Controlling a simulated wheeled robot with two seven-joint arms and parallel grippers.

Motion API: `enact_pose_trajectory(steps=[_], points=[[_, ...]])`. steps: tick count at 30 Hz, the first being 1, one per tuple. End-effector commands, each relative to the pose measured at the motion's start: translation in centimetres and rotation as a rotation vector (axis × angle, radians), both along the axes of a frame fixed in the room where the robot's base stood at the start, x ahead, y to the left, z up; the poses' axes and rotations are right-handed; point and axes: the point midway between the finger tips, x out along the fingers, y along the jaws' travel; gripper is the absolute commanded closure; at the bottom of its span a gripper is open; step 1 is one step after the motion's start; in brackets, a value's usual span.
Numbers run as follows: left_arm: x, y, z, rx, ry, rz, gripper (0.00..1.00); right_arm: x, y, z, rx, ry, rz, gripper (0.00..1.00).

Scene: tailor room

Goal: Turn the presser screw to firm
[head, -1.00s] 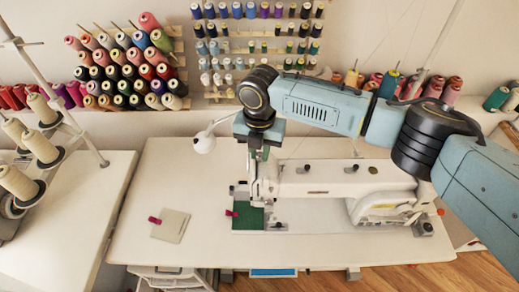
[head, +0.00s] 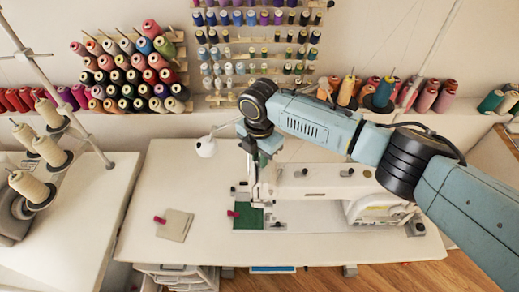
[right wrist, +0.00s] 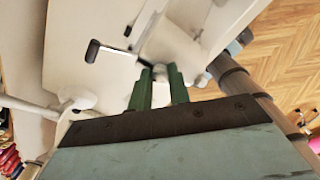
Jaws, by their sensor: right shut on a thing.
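The white sewing machine (head: 315,186) stands on the white table. My right gripper (head: 259,165) reaches down from above onto the left end of the machine, over the needle side. In the right wrist view its two green fingers (right wrist: 159,80) point at the machine and are shut on a small pale knob, the presser screw (right wrist: 160,73). The fingers hide most of the screw, so its turn or setting cannot be read. A green cloth (head: 247,221) lies below the needle area with a red clip at its edge. My left gripper is not in view.
A beige cloth (head: 175,226) with a red clip lies on the table (head: 150,190) left of the machine. A white lamp head (head: 206,147) stands close left of my right gripper. Cream thread cones (head: 50,150) are on a stand at left; racks of thread line the wall.

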Motion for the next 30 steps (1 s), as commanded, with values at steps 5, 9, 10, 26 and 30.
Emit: enact_pose_trajectory(steps=[5, 9, 10, 26, 30], points=[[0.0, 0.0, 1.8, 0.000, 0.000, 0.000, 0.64, -0.1, 0.0, 0.4, 0.000, 0.002, -0.171, 1.00], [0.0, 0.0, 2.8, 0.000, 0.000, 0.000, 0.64, 0.0, 0.0, 0.3, 0.000, 0.002, -0.305, 1.00], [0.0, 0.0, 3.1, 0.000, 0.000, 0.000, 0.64, 0.0, 0.0, 0.3, -0.001, 0.003, -0.333, 1.00], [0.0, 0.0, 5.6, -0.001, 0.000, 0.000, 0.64, 0.0, 0.0, 0.2, 0.000, 0.000, -0.837, 1.00], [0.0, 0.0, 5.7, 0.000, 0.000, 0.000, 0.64, 0.0, 0.0, 0.1, -0.001, 0.000, -0.968, 1.00]])
